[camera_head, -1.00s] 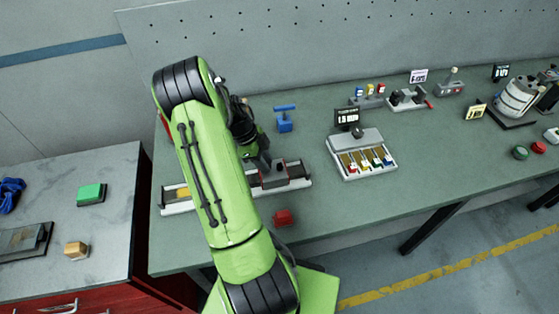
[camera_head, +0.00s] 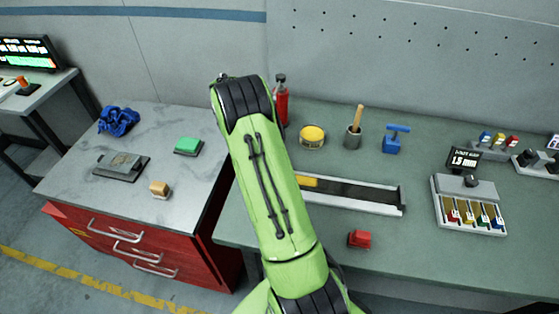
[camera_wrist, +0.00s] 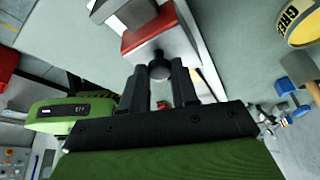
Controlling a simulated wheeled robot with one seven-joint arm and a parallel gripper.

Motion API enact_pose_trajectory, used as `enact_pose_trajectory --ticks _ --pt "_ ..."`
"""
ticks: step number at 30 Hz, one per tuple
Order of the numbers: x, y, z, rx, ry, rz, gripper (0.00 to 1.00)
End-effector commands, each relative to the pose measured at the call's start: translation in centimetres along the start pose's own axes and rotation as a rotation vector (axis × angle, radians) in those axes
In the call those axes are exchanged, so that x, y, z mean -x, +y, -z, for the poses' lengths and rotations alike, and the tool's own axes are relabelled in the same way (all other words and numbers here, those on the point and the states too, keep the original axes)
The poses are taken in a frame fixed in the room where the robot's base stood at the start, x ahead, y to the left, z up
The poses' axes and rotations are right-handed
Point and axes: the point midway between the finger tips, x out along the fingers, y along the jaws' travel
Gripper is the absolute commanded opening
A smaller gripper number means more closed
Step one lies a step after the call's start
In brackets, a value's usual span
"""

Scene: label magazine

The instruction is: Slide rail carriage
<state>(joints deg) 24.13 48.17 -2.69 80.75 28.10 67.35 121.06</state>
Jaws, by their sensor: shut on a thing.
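My gripper (camera_wrist: 160,76) is shut on this knob with one finger on each side. In the head view my green arm hides the gripper, the carriage and the left part of the rail.
A red block (camera_head: 359,239) lies in front of the rail. A tray of coloured parts (camera_head: 470,208) is at right. A marble-topped cabinet (camera_head: 190,225) is at left.

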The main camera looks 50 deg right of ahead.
Motion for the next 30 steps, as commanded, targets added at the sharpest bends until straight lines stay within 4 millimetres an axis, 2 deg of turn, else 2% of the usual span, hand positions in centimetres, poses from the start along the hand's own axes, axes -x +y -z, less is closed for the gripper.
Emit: enact_pose_trajectory --ticks 14,15,19,27,30 --pt "0.1 0.1 -0.3 0.0 0.001 -0.001 0.0" --pt "0.1 0.1 -0.3 0.0 0.001 -0.001 0.34" --pt "0.1 0.1 -0.3 0.0 0.002 -0.001 0.54" --pt "0.2 0.1 -0.3 0.0 0.002 0.0 0.54" --pt "1.1 0.1 -0.3 0.0 0.001 0.001 0.54"
